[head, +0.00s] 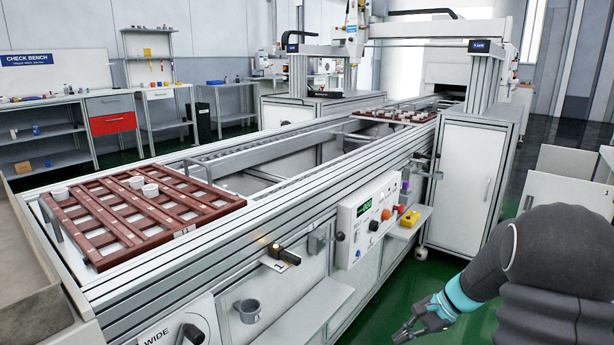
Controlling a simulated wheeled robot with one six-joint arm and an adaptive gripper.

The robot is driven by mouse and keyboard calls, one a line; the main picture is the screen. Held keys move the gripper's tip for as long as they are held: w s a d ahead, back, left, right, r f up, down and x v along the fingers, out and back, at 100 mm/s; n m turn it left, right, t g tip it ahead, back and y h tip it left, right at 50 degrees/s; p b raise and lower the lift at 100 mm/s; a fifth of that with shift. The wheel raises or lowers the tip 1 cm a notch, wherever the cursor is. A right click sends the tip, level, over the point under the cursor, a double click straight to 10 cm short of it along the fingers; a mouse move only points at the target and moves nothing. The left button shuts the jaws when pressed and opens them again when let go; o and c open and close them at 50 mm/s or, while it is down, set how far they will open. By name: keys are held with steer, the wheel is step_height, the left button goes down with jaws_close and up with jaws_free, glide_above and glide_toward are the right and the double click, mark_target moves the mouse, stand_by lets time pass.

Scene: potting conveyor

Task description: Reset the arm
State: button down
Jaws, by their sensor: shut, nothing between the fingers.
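My arm comes in at the lower right, dark grey with a teal band near the wrist. My gripper (408,330) hangs low over the green floor, in front of the conveyor's side panels. Its fingers are small in the picture and look closed, with nothing held. It is apart from the conveyor (300,180) and touches nothing that I can see.
A brown slatted tray (88,248) with several white cups sits on the near conveyor end. A control panel (368,218) with knobs and a shelf (408,222) holding a yellow box jut from the conveyor side. A white cabinet (466,180) stands behind. Green floor (455,270) is clear around my gripper.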

steer(key=s+a+r+n+t+h, duration=0.2)
steer(key=s+r+n, duration=0.4)
steer(key=s+r, duration=0.3)
steer(key=s+a+r+n+t+h, duration=0.2)
steer(key=s+a+r+n+h, duration=0.3)
steer(key=s, duration=1)
step_height(320, 180, up, 4)
steer(key=shift+s+f+n+h, duration=0.1)
steer(key=shift+s+n+h, duration=0.25)
steer(key=shift+n, duration=0.45)
